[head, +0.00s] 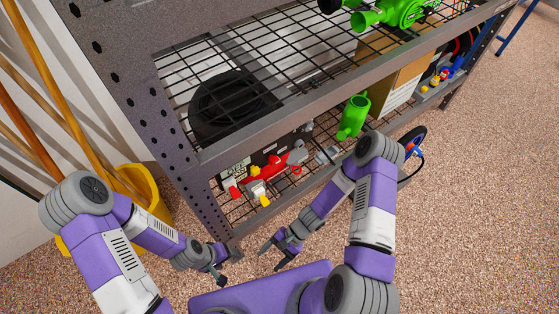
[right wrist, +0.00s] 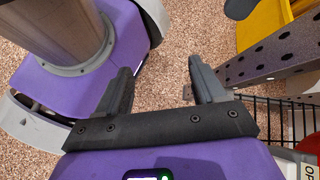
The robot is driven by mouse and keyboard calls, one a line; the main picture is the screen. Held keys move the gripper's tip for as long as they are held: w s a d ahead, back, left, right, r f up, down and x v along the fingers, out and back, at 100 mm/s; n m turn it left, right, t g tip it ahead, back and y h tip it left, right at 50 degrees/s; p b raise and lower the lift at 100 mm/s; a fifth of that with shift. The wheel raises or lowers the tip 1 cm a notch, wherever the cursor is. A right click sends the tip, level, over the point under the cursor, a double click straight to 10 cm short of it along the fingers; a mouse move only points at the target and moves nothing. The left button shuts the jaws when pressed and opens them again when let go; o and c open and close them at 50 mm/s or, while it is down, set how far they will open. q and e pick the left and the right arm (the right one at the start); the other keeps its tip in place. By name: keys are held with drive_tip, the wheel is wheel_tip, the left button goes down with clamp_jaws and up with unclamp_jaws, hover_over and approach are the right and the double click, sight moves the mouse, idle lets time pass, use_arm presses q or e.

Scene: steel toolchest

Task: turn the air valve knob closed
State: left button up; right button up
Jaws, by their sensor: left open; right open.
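On the lower wire shelf, a white labelled plate (head: 235,170) stands beside a red part (head: 268,171) with red and yellow pieces around it. Which piece is the air valve knob I cannot tell. The right wrist view shows a cut-off label beginning "OP" (right wrist: 309,170) and a red part (right wrist: 312,145) at its right edge. My right gripper (head: 270,258) is open and empty, in front of and below the shelf edge; it also shows in the right wrist view (right wrist: 163,88). My left gripper (head: 222,276) is open and empty, low near the rack's left post.
The steel rack post (head: 190,165) and front rail (head: 330,95) border the shelf. A yellow bucket (head: 150,190) with wooden poles is at left. Carpet (head: 470,210) is clear at right.

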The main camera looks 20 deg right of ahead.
drive_tip(key=w+a+r+m+t+y+p, duration=0.2)
drive_tip(key=w+r+m+t+y, duration=0.15)
drive_tip(key=w+m+y, duration=0.35)
drive_tip(key=m+t+h+p, duration=0.3)
drive_tip(key=m+t+h, duration=0.8)
drive_tip(key=t, duration=0.6)
approach(276, 164)
drive_tip(key=w+y, duration=0.1)
drive_tip(key=w, duration=0.1)
drive_tip(key=shift+m, duration=0.5)
drive_tip(key=b+x, duration=0.2)
drive_tip(key=x, duration=0.4)
drive_tip(key=shift+w+f+b, duration=0.15)
drive_tip(key=shift+b, duration=0.15)
drive_tip(key=shift+w+a, duration=0.25)
drive_tip(key=shift+w, duration=0.25)
